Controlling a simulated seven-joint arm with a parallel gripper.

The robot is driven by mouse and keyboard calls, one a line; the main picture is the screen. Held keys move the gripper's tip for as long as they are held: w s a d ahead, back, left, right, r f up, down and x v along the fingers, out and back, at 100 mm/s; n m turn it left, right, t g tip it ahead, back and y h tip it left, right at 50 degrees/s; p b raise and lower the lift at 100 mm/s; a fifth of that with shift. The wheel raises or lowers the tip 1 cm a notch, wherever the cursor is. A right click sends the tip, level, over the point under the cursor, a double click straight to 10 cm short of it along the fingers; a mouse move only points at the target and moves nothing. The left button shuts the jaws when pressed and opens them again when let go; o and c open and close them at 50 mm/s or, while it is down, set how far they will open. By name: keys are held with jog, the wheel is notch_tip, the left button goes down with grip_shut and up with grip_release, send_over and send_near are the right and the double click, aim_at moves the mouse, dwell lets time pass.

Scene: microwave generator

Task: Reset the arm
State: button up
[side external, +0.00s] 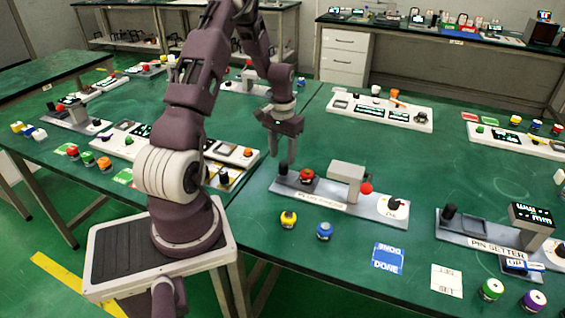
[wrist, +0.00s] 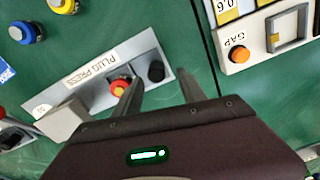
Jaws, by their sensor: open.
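My gripper (side external: 282,146) hangs pointing down above the left end of the plug press (side external: 330,207), its fingers apart and nothing between them. In the wrist view the two fingers (wrist: 158,88) reach over the edge of the plug press (wrist: 75,84). The black knob (wrist: 156,71) of the press shows between the fingertips, and a red piece with a yellow centre (wrist: 119,86) is by the left finger. In the side view the red piece (side external: 306,176) sits on the press, left of its grey block (side external: 347,172).
Loose yellow (side external: 288,219) and blue (side external: 325,231) pieces stand in front of the press. A pin setter (side external: 480,241) is at the right, with a blue DONE card (side external: 388,258) left of it. Another panel (side external: 380,110) lies behind. Green table between them is clear.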

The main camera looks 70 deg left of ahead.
notch_tip(320, 180, up, 3)
jog(key=shift+f, duration=0.1)
dwell(0.3)
jog(key=d+r+m+t+y, duration=0.1)
jog(key=d+r+m+t, duration=0.15)
jog(key=d+r, duration=1.3)
jog(key=s+d+r+m+t, duration=0.1)
jog(key=s+d+r+m, duration=0.1)
jog(key=s+d, duration=0.5)
jog(key=s+d+r+m+t+h, duration=0.1)
jog(key=s+d+r+m+t, duration=0.1)
jog(key=s+d+r, duration=0.3)
jog(key=s+d, duration=0.3)
jog(key=shift+d, duration=0.35)
